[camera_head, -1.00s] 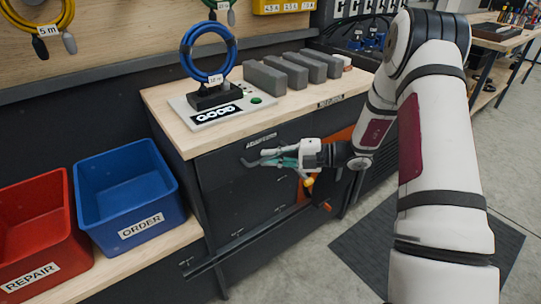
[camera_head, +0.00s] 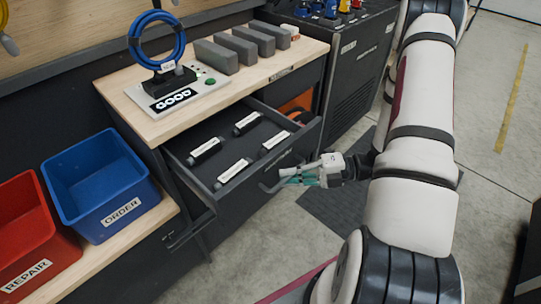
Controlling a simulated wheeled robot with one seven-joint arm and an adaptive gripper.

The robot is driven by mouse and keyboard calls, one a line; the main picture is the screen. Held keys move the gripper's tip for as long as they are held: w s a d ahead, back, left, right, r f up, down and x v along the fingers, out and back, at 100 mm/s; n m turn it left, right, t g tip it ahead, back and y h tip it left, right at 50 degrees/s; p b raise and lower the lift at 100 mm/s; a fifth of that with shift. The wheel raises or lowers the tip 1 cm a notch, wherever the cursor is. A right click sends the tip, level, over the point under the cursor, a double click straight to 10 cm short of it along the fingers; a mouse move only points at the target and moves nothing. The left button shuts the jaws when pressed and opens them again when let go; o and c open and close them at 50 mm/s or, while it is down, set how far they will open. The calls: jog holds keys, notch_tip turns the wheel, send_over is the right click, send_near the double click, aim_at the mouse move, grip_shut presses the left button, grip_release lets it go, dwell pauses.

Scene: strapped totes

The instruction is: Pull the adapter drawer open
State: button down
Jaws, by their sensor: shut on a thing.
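The adapter drawer (camera_head: 205,185) is a dark drawer under the wooden bench top, and it stands well open. Several black adapters with white labels, such as one adapter (camera_head: 234,171), lie spread on its floor. My gripper (camera_head: 287,178) is at the drawer's front panel, shut on the dark drawer handle (camera_head: 268,187). The fingers cover part of the handle. My white arm reaches in from the right.
A blue cable coil (camera_head: 157,40) stands on a panel marked GOOD (camera_head: 175,97) on the bench. Grey blocks (camera_head: 238,48) stand behind it. A blue ORDER bin (camera_head: 97,185) and red REPAIR bin (camera_head: 35,240) sit at left. Floor is clear in front.

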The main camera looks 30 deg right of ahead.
jog(key=s+d+p, duration=0.1)
jog(key=s+d, duration=0.1)
jog(key=s, duration=0.6)
jog(key=shift+d, duration=0.35)
jog(key=c, duration=1.7)
grip_release()
jog(key=shift+s, duration=0.1)
jog(key=v, duration=1.2)
jog(key=shift+r, duration=0.1)
